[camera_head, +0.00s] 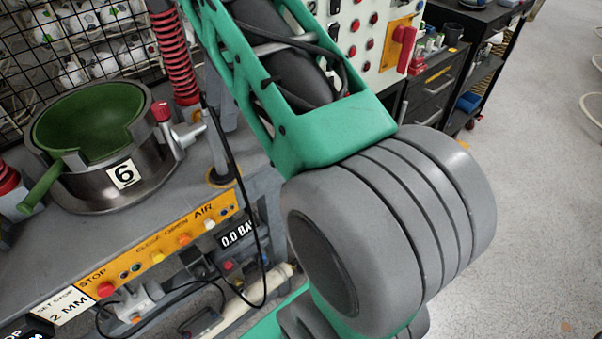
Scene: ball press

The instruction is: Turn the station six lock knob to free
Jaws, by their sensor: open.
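Station six is a dark metal ring holder (95,188) with a white "6" label (124,175) on its front. A green bowl-shaped mould (85,115) sits in it, with a green handle (38,193) sticking out to the lower left. At the holder's right side is a small red-topped knob (162,111) with a light grey lever-like part (188,136) beside it. I cannot read any lock or free marking on it. My gripper is not in view; only my green and grey arm shows, in the middle and right of the picture.
A yellow button strip (150,258) with an AIR label and a STOP button runs along the bench front. A red spring (175,50) stands behind the knob. A control panel with a red switch (403,48) and dark carts are behind.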

